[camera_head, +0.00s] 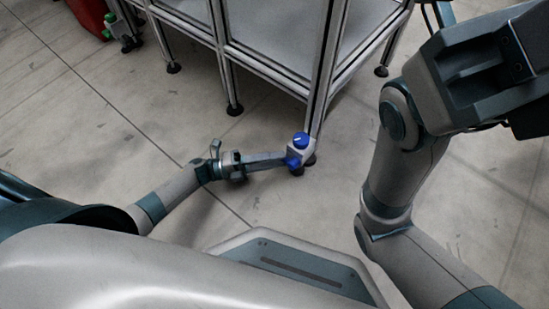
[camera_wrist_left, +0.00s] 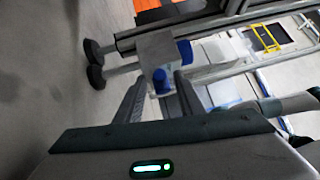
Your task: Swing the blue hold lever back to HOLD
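A small grey box (camera_head: 307,153) is fixed at the foot of the metal frame's corner post. A blue round knob (camera_head: 300,140) with a white mark sits on top of it. A blue lever (camera_head: 292,161) shows on the side facing my left gripper (camera_head: 284,161). In the left wrist view, the gripper (camera_wrist_left: 159,82) is open, with one dark finger on each side of the blue lever (camera_wrist_left: 160,80). I cannot tell whether either finger touches it. The grey box (camera_wrist_left: 158,48) and knob (camera_wrist_left: 185,52) are just beyond. My right arm is at the right; its gripper is not visible.
The aluminium frame (camera_head: 325,75) stands on black feet (camera_head: 235,109) behind the box. A red object (camera_head: 88,14) and a green knob (camera_head: 110,17) are at the top left. The concrete floor (camera_head: 90,130) around the left arm is clear.

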